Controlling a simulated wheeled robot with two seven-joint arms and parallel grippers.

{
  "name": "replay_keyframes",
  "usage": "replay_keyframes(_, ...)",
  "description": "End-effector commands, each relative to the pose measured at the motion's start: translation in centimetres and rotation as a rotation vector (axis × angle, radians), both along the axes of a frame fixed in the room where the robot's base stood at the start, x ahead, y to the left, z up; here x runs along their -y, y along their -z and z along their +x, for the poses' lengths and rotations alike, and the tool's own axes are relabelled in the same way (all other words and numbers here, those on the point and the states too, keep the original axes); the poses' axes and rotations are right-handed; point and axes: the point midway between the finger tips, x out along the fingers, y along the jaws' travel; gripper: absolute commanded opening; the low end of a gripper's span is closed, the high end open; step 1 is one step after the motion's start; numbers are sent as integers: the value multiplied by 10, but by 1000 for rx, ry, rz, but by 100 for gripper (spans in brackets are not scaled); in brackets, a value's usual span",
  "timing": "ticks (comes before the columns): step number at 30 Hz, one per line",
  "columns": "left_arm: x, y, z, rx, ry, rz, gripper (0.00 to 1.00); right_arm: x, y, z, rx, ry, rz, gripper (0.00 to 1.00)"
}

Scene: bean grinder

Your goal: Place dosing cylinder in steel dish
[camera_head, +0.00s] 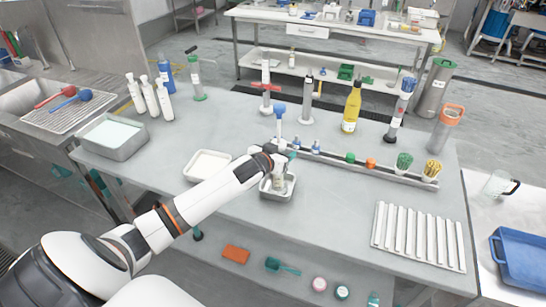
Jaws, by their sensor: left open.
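The small steel dish (266,194) sits near the middle of the table. A pale, clear cylinder (279,182), which looks like the dosing cylinder, is in the dish and seems roughly upright. My left gripper (284,168) is open right above the dish, around or just over the cylinder's top. The gripper hides part of the cylinder, and I cannot tell whether they touch. My right gripper is not in view.
A white tray (207,166) lies left of the dish. Behind the gripper stands a blue-topped tool (280,110) by a long rack (385,176) with small colored items. A yellow bottle (352,108) stands farther back. A ribbed white panel (418,236) lies at right.

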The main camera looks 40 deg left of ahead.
Motion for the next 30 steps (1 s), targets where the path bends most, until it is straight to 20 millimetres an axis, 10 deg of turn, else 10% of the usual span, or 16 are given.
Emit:
replay_keyframes(18,9,-38,-98,-2,0,0,58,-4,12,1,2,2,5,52)
replay_keyframes(30,10,-44,-108,-2,-1,0,58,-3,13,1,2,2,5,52)
